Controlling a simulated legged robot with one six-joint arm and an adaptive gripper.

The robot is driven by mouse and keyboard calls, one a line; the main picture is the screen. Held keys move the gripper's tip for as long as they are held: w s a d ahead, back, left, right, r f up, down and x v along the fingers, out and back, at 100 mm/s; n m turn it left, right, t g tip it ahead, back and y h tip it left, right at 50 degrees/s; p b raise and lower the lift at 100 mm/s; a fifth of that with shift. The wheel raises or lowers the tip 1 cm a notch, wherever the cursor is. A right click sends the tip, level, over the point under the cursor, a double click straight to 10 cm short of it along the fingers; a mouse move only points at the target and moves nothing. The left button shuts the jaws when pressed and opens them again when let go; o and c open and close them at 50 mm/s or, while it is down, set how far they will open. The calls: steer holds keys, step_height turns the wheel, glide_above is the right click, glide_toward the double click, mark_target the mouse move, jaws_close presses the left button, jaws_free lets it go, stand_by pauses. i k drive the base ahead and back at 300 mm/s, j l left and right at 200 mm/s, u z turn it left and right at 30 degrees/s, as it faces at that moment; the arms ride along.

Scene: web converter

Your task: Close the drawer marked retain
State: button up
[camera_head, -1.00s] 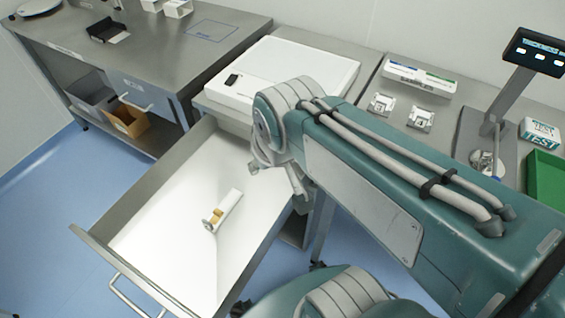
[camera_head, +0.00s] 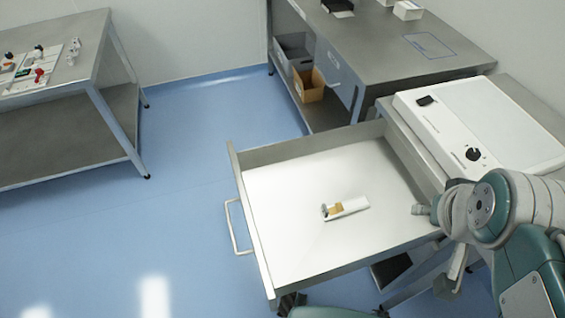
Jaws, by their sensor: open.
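An open drawer (camera_head: 258,222) with a grey metal rim and a white inside is pulled far out from the bench, with a pale bar handle (camera_head: 233,227) on its outer front. A small white item with a tan band (camera_head: 346,208) lies inside it. No readable "retain" mark shows on this drawer. My gripper (camera_head: 450,268) is at the right, near the drawer's inner right corner, and partly hidden by my own wrist. It is open, with nothing seen in it, and is apart from the handle. Whether it touches the drawer's rim I cannot tell.
A white light box (camera_head: 480,125) stands on the bench at right. Another steel bench (camera_head: 400,50) with a cardboard box (camera_head: 308,85) on its lower shelf stands behind. A table with small parts (camera_head: 60,65) is at left. Blue floor (camera_head: 150,220) before the handle is clear.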

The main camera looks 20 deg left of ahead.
mark_target(282, 186)
steer(key=k+j+u, duration=0.1)
steer(key=u, duration=0.25)
steer(key=j+u, duration=0.25)
steer(key=u, duration=0.15)
steer(key=k+j+u, duration=0.1)
steer(key=j+u, duration=0.25)
steer(key=i+j, duration=0.15)
steer(key=z, duration=0.05)
